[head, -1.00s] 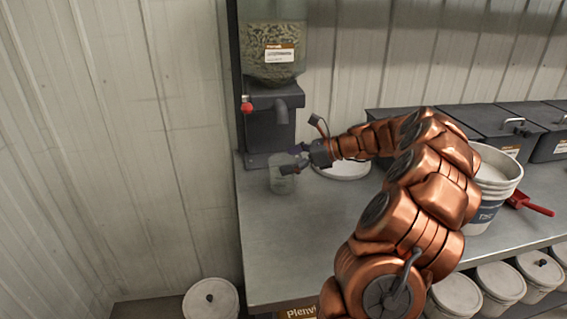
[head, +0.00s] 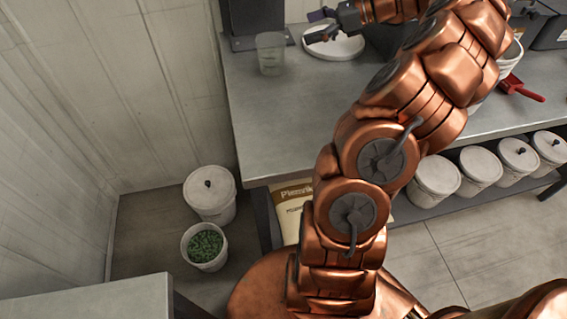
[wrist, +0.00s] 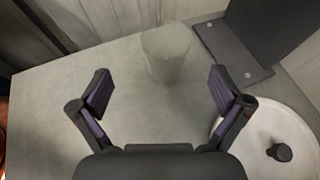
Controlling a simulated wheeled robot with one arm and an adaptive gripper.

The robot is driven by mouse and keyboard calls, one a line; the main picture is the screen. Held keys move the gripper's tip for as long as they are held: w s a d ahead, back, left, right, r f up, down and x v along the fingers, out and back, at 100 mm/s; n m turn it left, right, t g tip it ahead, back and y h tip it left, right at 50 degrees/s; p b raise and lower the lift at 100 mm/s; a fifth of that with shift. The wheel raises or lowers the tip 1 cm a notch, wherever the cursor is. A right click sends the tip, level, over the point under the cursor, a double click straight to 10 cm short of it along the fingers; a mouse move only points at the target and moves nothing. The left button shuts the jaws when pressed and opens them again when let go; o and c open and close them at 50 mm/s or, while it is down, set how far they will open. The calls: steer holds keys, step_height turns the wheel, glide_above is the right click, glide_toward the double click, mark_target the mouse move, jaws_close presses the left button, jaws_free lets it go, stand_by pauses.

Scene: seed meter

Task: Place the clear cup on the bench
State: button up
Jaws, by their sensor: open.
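The clear cup (head: 270,54) stands upright on the grey bench (head: 262,135), near its left end and just in front of the dispenser's base. In the wrist view the cup (wrist: 168,52) stands beyond my fingertips, between them from left to right, with a clear gap. My gripper (head: 318,26) is open and empty, to the right of the cup and apart from it. Its two spread fingers also show in the wrist view (wrist: 160,92). The cup looks empty, but its inside is hard to make out.
The dark dispenser base (head: 262,38) stands behind the cup. A round white lid (head: 345,46) with a dark knob lies close to my gripper. A red scoop (head: 520,88) lies to the right. A bucket of green material (head: 205,247) stands on the floor. The bench front is clear.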

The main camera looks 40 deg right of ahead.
steer(key=s+a+f+n+g, duration=0.1)
steer(key=a+n+g, duration=0.35)
steer(key=a, duration=0.85)
steer(key=s+a+n+g, duration=0.25)
steer(key=a+n, duration=0.35)
steer(key=a, duration=0.6)
steer(key=s+a+f+n+g+h, duration=0.35)
steer(key=s+a+n, duration=0.4)
steer(key=a, duration=0.25)
steer(key=s+d+f+n+h, duration=0.1)
steer(key=s+f+n+h, duration=0.2)
steer(key=s, duration=0.6)
steer(key=s+d+f+n+g+h, duration=0.1)
steer(key=s+f+n+h, duration=0.2)
steer(key=s+n, duration=0.3)
steer(key=s+f, duration=0.1)
steer(key=s, duration=0.2)
steer(key=shift+s+f, duration=0.15)
steer(key=shift+f, duration=0.15)
step_height(320, 180, up, 12)
steer(key=p, duration=1.1)
steer(key=shift+w+f, duration=0.2)
steer(key=shift+w, duration=0.05)
